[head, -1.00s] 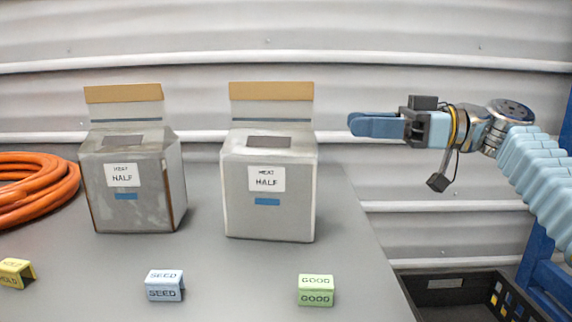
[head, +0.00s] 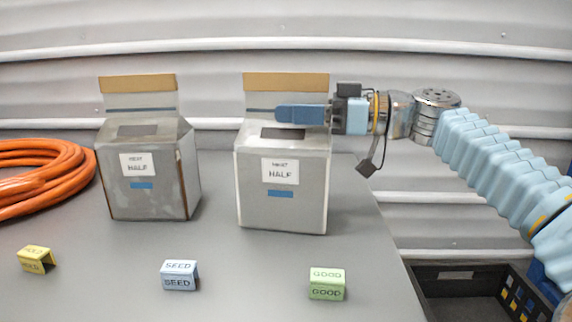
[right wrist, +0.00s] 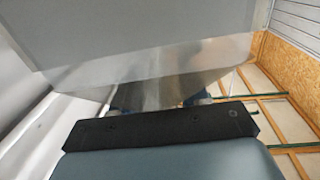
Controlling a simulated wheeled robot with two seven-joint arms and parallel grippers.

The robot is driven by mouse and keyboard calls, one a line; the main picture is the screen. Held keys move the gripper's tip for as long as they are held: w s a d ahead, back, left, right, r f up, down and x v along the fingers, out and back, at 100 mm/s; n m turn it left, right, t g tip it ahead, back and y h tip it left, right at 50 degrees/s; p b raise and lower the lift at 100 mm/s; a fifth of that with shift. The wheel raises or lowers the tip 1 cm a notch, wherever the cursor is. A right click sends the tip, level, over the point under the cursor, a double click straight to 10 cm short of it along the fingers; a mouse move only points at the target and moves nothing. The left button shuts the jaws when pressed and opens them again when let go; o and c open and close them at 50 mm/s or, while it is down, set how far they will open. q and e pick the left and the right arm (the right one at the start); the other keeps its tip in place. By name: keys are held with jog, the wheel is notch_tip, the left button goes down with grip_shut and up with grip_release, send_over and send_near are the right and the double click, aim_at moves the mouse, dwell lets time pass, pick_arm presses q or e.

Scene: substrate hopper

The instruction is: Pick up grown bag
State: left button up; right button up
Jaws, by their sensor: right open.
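Two grey box-shaped bags stand upright on the table, the left bag (head: 165,195) and the right bag (head: 280,212). Each has a tall back panel with a tan top strip, a dark opening on top and a white label reading HALF under a word too small to read. My right gripper (head: 285,114) is open and level, above the right bag's opening and in front of its back panel. Whether it touches the panel cannot be told. The right wrist view shows a blue-grey finger (right wrist: 170,160) below a pale grey surface I cannot identify. My left gripper is out of view.
On the grey table (head: 110,285) stand a yellow tag (head: 36,260), a blue SEED tag (head: 179,275) and a green GOOD tag (head: 327,284). An orange hose coil (head: 50,180) lies at the left. A dark crate (head: 455,290) is beyond the table's right edge.

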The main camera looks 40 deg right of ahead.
jog(key=shift+c, duration=0.3)
grip_shut()
jog(key=shift+r, duration=0.1)
jog(key=shift+r, duration=0.15)
